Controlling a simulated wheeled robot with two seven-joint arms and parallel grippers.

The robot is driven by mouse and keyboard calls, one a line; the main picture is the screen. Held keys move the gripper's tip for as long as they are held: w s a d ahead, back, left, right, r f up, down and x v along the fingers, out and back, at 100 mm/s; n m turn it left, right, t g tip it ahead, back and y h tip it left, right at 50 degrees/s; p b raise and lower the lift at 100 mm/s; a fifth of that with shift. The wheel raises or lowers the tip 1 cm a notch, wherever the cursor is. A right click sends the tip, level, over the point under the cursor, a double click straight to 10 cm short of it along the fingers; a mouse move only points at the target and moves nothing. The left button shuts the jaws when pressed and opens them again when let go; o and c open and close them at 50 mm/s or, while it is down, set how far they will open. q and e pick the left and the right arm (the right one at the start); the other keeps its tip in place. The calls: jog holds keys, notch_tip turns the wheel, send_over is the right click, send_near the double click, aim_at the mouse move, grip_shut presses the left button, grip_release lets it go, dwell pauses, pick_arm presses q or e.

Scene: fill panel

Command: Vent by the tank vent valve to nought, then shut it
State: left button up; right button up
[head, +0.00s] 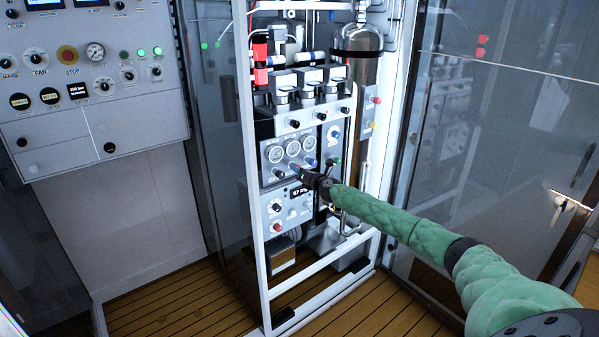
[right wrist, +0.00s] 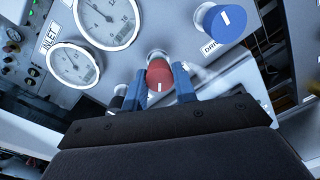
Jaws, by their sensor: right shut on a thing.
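My right gripper (head: 299,172) reaches into the open cabinet at the fill panel (head: 268,172). In the right wrist view its blue fingers (right wrist: 158,84) are shut on a red knob (right wrist: 158,72), one finger on each side. The knob has a white mark on its face; its label is hidden, so I cannot tell from lettering whether it is the tank vent valve. A blue knob (right wrist: 224,24) with a white mark sits to its right, its label partly cut off. Three round gauges (head: 292,148) sit above in the head view; their needles are too small to read there. My left gripper is not in view.
A digital readout (head: 298,192) and small knobs sit below the gauges. A white cabinet post (head: 247,150) stands left of the panel. A glass door (head: 500,140) stands open at right. A control console (head: 90,80) is on the left wall.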

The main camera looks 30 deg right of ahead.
jog(key=shift+a+f, duration=0.1)
jog(key=shift+f, duration=0.2)
jog(key=o, duration=0.9)
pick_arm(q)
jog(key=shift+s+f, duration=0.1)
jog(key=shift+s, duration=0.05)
pick_arm(e)
jog(key=shift+o, duration=0.4)
jog(key=shift+r, duration=0.1)
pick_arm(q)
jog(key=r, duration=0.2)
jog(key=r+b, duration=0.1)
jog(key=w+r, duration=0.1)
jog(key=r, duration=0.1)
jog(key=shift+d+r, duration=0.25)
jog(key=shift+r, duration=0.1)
pick_arm(e)
jog(key=s, duration=0.7)
jog(key=shift+s+d+r, duration=0.15)
jog(key=shift+s+d, duration=0.05)
jog(key=shift+s, duration=0.2)
